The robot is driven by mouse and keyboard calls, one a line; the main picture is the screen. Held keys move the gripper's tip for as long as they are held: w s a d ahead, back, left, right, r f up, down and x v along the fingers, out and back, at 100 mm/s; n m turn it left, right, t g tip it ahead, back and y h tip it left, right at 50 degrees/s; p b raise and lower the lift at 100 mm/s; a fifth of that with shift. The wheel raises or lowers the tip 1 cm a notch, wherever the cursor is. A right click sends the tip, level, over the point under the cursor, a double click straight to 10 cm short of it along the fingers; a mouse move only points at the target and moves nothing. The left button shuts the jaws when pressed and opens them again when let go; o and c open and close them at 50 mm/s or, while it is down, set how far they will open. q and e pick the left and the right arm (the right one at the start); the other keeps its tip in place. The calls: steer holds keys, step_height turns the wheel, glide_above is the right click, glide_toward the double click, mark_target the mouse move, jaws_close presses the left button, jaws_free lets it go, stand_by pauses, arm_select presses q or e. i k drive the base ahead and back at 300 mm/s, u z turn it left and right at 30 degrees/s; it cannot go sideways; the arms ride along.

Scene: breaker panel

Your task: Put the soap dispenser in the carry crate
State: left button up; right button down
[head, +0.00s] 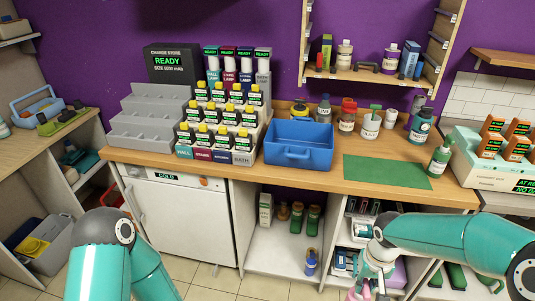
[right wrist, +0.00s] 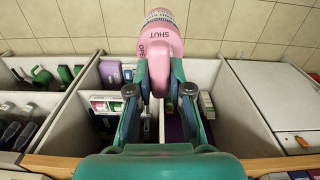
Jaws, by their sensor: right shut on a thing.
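My right gripper (head: 372,278) is low in front of the open shelves under the counter. In the right wrist view its fingers (right wrist: 160,92) are shut on a pink thing (right wrist: 160,48) lettered SHUT and OPEN, with a grey ribbed end. A little of the pink thing shows at the bottom of the head view (head: 357,294). I cannot tell for sure whether it is the soap dispenser. A blue open crate with a front handle (head: 298,157) stands on the counter, and looks empty. My left arm shows at lower left, but its gripper is out of view.
A green mat (head: 387,171) lies right of the crate, with a green bottle (head: 439,158) beside it. Several bottles and jars stand behind. A wall shelf (head: 365,74) hangs above. The counter edge lies above my right gripper.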

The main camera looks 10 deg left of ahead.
mark_target(304, 162)
steer(key=u, duration=0.4)
steer(key=i, duration=1)
